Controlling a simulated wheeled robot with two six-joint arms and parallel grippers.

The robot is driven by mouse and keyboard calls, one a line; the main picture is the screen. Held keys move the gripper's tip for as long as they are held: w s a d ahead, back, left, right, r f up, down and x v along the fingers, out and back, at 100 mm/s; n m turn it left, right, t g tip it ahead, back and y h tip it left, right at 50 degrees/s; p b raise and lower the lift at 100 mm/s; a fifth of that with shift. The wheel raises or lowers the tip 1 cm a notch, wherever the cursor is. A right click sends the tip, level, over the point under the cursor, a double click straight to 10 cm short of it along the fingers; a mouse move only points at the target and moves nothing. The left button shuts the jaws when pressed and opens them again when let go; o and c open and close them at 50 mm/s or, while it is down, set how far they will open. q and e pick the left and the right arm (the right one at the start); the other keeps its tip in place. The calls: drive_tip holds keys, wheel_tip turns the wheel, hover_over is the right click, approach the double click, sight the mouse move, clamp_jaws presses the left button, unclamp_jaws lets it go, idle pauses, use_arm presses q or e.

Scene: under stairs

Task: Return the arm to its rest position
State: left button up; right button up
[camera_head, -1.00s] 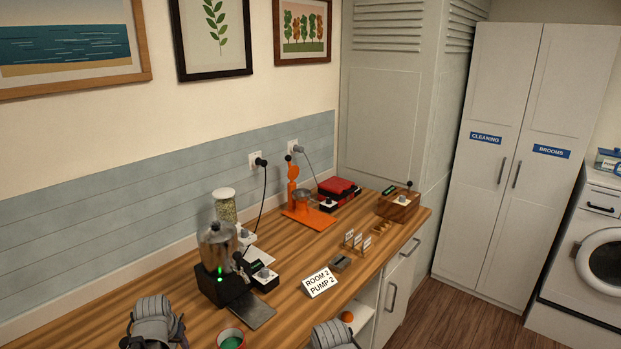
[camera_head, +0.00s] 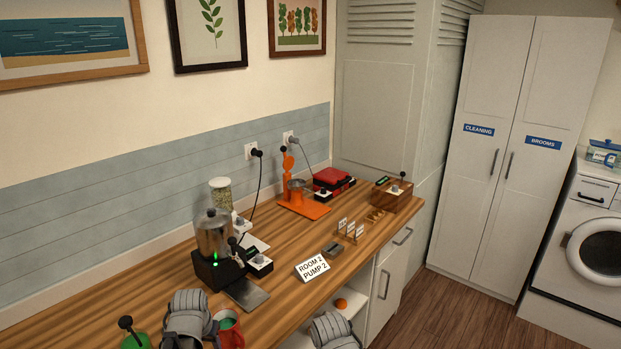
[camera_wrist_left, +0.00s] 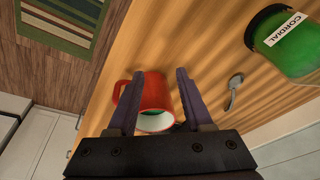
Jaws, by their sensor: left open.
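My left arm's grey wrist shows at the bottom of the head view, just left of a red mug (camera_head: 228,330) with green inside. In the left wrist view my left gripper (camera_wrist_left: 159,72) is open. The mug (camera_wrist_left: 150,100) appears beyond and partly between its fingers, with the left finger covering part of it. The fingers are not closed on it. My right arm's grey wrist (camera_head: 335,331) is at the bottom centre; its fingers are hidden or cut off.
A green cordial jar (camera_wrist_left: 285,45) stands by the mug, with a spoon-like metal thing (camera_wrist_left: 234,90) nearby. A dispenser (camera_head: 213,240) with a green light, a "ROOM 2 PUMP 2" sign (camera_head: 312,268) and an orange press (camera_head: 300,203) stand farther along the wooden counter (camera_head: 110,290).

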use_arm(q)
drive_tip(key=s+d+f+m+g, duration=0.1)
drive_tip(key=s+d, duration=0.5)
drive_tip(key=d, duration=0.4)
drive_tip(key=s+d+f+m+g+b, duration=0.1)
drive_tip(key=s+d, duration=0.4)
drive_tip(key=d, duration=0.5)
drive_tip(key=shift+s+d+f+m+g+y, duration=0.2)
drive_tip(key=shift+s+m+g+y, duration=0.15)
drive_tip(key=shift+m+g, duration=0.3)
